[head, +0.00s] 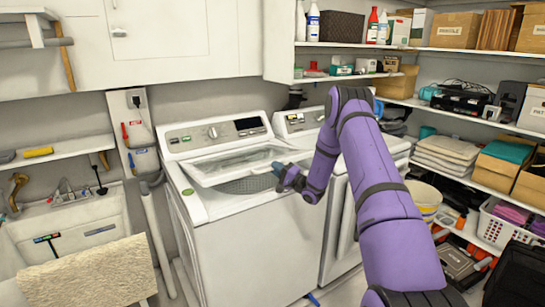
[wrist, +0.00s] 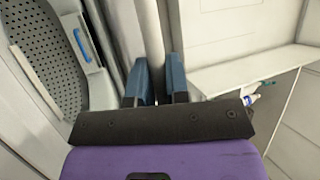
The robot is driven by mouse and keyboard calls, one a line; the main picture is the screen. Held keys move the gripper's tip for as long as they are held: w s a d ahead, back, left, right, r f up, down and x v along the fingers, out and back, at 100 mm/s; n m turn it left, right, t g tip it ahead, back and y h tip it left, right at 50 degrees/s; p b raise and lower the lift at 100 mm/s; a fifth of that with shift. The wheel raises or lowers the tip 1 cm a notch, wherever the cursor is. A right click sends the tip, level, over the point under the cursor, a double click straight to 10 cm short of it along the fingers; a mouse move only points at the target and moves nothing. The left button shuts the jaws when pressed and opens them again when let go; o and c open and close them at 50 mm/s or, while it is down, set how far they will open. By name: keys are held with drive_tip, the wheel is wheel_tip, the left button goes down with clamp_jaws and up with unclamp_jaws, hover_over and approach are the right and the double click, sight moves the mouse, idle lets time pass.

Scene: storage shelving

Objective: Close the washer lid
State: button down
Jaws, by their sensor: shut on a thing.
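The white washer (head: 250,235) stands in the middle of the head view. Its lid (head: 235,165) is raised at a low angle over the tub, and the perforated drum (head: 250,185) shows under it. My gripper (head: 277,169) is at the right front edge of the lid. In the wrist view the two blue fingers of my gripper (wrist: 158,88) are shut on a pale grey edge, which appears to be the lid (wrist: 150,35). The perforated drum (wrist: 45,50) also shows at the left there. The exact contact between the fingertips is partly hidden.
A second white machine (head: 340,205) stands close on the right, partly behind my purple arm. A control panel (head: 215,133) rises behind the lid. A sink (head: 75,220) is at the left, and loaded shelves (head: 450,115) fill the right wall.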

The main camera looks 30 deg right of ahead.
drive_tip(key=shift+n+t+y, duration=0.3)
drive_tip(key=shift+n+y, duration=0.1)
drive_tip(key=shift+s+f, duration=0.15)
drive_tip(key=shift+f, duration=0.9)
drive_tip(key=shift+s+f, duration=0.1)
drive_tip(key=shift+f, duration=0.95)
drive_tip(key=c, duration=1.1)
unclamp_jaws()
drive_tip(key=shift+f, duration=0.1)
drive_tip(key=v, duration=1.1)
drive_tip(key=shift+a, duration=0.1)
drive_tip(key=shift+w, duration=0.1)
